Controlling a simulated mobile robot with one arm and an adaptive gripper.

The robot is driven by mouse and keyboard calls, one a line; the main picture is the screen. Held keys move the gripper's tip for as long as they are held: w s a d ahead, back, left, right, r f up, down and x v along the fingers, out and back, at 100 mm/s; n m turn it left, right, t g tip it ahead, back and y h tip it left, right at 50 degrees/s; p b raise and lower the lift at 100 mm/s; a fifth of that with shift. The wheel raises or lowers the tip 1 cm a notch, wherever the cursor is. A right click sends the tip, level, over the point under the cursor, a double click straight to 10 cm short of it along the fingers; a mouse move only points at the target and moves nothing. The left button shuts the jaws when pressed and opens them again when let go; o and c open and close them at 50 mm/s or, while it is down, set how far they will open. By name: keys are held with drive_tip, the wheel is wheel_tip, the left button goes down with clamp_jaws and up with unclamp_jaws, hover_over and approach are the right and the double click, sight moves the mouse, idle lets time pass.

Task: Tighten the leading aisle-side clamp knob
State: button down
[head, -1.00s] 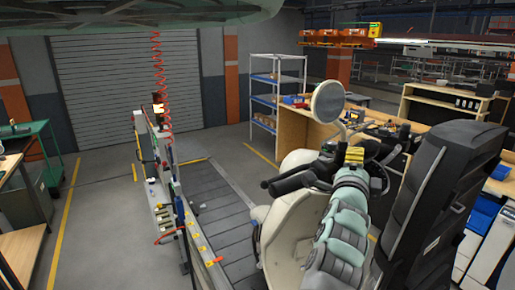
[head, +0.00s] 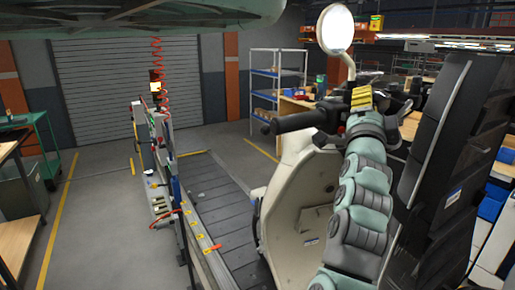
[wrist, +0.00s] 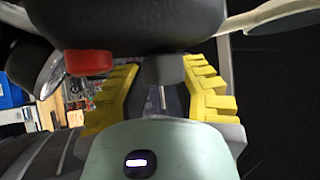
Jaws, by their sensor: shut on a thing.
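A cream scooter (head: 290,200) stands on the slat conveyor (head: 218,208) in the head view, with its handlebar grip (head: 298,122) pointing left and a round mirror (head: 335,30) above. My gripper (head: 361,97), with yellow finger pads, is at the handlebar near the mirror stem. In the wrist view my gripper (wrist: 163,95) has a dark grey part (wrist: 164,70) of the handlebar between its pads, under a black housing (wrist: 135,22) with a red piece (wrist: 89,62). I cannot make out a clamp knob in either view; the lower conveyor deck by the scooter is partly hidden.
A rail with fixtures and a red coiled hose (head: 157,55) runs along the conveyor's left side. Open floor (head: 100,210) lies left of it. A large black panel (head: 450,150) stands close on the right. Blue-shelved rack (head: 277,80) and benches stand behind.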

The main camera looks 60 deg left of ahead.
drive_tip(key=shift+f+n+y+b, duration=0.3)
drive_tip(key=shift+n+y+b, duration=0.5)
drive_tip(key=shift+b, duration=1.95)
drive_tip(key=shift+f+n+y+b, duration=0.25)
drive_tip(key=shift+n+y+b, duration=0.55)
drive_tip(key=shift+b, duration=1.9)
drive_tip(key=shift+w+r+n+y+b, duration=0.1)
drive_tip(key=shift+n+y+b, duration=0.25)
drive_tip(key=shift+b, duration=0.8)
drive_tip(key=shift+r+n+g+y+b, duration=0.3)
drive_tip(key=shift+n+y+b, duration=0.25)
drive_tip(key=shift+b, duration=0.55)
drive_tip(key=c, duration=0.7)
unclamp_jaws()
drive_tip(key=shift+r, duration=0.1)
drive_tip(key=shift+o, duration=0.2)
drive_tip(key=v, duration=1.2)
